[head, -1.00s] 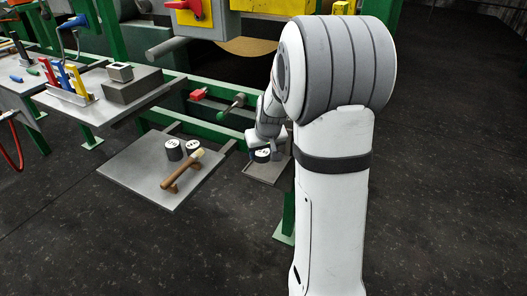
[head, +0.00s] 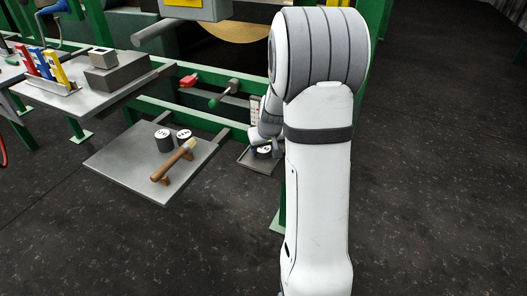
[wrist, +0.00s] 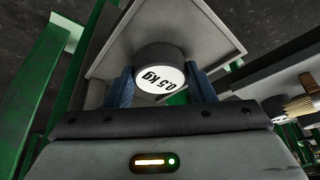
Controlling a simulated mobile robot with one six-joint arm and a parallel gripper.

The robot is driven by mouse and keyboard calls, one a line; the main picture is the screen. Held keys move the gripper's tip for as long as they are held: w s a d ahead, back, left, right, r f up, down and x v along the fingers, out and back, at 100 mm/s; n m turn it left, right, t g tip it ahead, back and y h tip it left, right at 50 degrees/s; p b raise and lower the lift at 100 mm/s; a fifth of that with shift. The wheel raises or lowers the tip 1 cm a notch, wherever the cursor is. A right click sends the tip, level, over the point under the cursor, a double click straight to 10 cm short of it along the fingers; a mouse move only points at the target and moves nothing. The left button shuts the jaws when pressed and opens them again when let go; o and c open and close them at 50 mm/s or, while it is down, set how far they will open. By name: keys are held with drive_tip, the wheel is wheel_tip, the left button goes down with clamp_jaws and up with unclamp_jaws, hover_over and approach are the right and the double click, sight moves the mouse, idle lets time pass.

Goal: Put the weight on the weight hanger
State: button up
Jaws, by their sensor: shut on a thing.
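A dark round weight (wrist: 158,76) with a white face marked 0.5 KG sits between the two blue fingers of my gripper (wrist: 161,88) in the wrist view. My gripper is shut on its sides. Behind the weight is a small grey square tray with a raised rim (wrist: 222,22). In the head view the weight (head: 264,150) shows at the small tray (head: 259,166), partly hidden by my gripper (head: 262,141) and arm. I cannot tell whether the weight touches the tray. I cannot clearly make out a weight hanger.
Two more weights, a left one (head: 164,144) and a right one (head: 183,135), stand on a grey shelf (head: 125,165) beside a wooden-handled tool (head: 173,164). A green-knobbed lever (head: 220,96) and a red handle (head: 188,80) stick out above. Green frame beams surround the small tray.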

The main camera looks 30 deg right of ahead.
drive_tip(key=shift+r, duration=0.1)
drive_tip(key=shift+f, duration=0.2)
drive_tip(key=o, duration=1.3)
drive_tip(key=shift+o, duration=0.2)
